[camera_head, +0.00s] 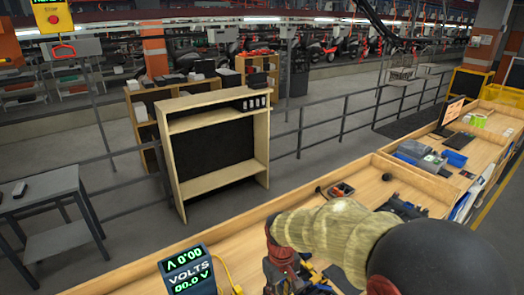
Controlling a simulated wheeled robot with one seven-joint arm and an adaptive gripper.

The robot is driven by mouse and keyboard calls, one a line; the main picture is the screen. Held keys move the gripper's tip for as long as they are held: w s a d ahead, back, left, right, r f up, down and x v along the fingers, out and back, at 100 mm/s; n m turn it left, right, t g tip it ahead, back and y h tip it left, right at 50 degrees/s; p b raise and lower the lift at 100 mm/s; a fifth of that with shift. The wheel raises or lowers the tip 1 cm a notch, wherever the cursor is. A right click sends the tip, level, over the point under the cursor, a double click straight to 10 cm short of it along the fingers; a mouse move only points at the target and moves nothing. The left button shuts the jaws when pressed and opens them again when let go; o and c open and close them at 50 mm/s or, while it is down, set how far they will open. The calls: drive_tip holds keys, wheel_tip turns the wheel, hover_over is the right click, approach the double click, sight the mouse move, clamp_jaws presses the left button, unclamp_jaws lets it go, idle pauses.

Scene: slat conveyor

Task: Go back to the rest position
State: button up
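My arm (330,232) crosses the lower right of the head view, with a pale ribbed sleeve, dark red joints and a large black rounded part. It reaches over the wooden workbench (130,275) and bends down at its left end toward the bottom edge. I cannot make out my gripper or its fingers, so I cannot tell whether it holds anything. The part of the bench behind and below the arm is hidden.
A volt meter (188,272) with a yellow cable stands on the bench left of my arm. Beyond the bench are an open shelf (262,125), a grey table (40,190) and railings.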

drive_tip(key=s+d+r+m+t+b, duration=0.1)
drive_tip(key=s+d+m+t+b, duration=0.1)
drive_tip(key=s+d+b, duration=0.4)
drive_tip(key=s+d+r+m+t+b, duration=0.1)
drive_tip(key=s+d+m+t+b, duration=0.2)
drive_tip(key=s+d+b, duration=0.4)
drive_tip(key=s+t+b, duration=0.1)
drive_tip(key=s+b, duration=0.3)
drive_tip(key=b, duration=0.2)
drive_tip(key=shift+s+d+r+m, duration=0.15)
drive_tip(key=shift+s+m, duration=0.1)
drive_tip(key=shift+m, duration=0.05)
